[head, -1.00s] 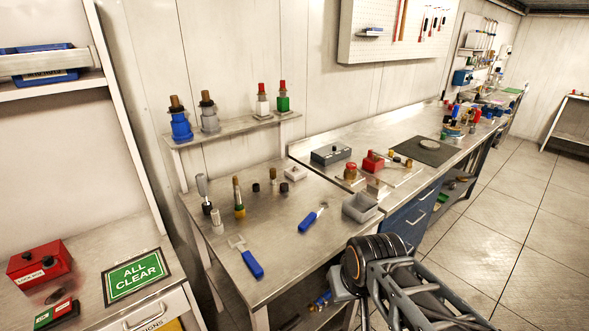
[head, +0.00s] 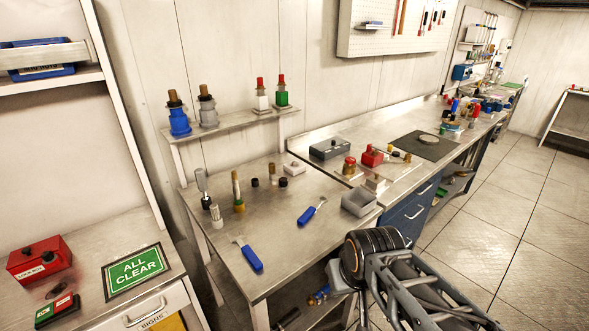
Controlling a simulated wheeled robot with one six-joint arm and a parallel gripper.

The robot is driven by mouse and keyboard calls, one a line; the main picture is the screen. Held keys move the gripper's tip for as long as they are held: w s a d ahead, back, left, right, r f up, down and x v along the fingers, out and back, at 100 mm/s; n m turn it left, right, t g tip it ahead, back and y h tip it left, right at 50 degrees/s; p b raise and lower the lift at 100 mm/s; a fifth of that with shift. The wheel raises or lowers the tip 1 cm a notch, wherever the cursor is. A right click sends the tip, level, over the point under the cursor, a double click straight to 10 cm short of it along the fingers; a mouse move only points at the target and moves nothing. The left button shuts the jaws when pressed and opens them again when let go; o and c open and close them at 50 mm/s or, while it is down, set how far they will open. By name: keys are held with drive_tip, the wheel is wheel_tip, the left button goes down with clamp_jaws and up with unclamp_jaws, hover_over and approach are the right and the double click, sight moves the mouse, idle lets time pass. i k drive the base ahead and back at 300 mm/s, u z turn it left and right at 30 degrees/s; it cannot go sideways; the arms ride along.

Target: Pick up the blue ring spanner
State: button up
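Two blue-handled hand tools lie apart on the steel bench (head: 285,235). One blue-handled tool (head: 250,256) lies near the bench's front left edge, its metal head pointing to the back left. The other blue-handled tool (head: 308,214) lies farther back and to the right, its thin metal end pointing to the back right. Their heads are too small to tell which is the ring spanner. My arm (head: 400,275) rises at the lower right, in front of the bench. My gripper does not show, and both tools lie free on the bench.
Several upright fittings, including a brass-and-green one (head: 238,192), stand at the left. A raised shelf (head: 235,124) with blue, grey, white and green fittings runs behind. Clear bench surrounds both tools.

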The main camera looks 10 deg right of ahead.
sight(310, 211)
drive_tip(key=z, duration=0.5)
drive_tip(key=k, duration=1.25)
drive_tip(key=z, duration=0.7)
drive_tip(key=i, duration=0.95)
drive_tip(key=u, duration=0.95)
drive_tip(key=i, duration=0.95)
drive_tip(key=u, duration=1.05)
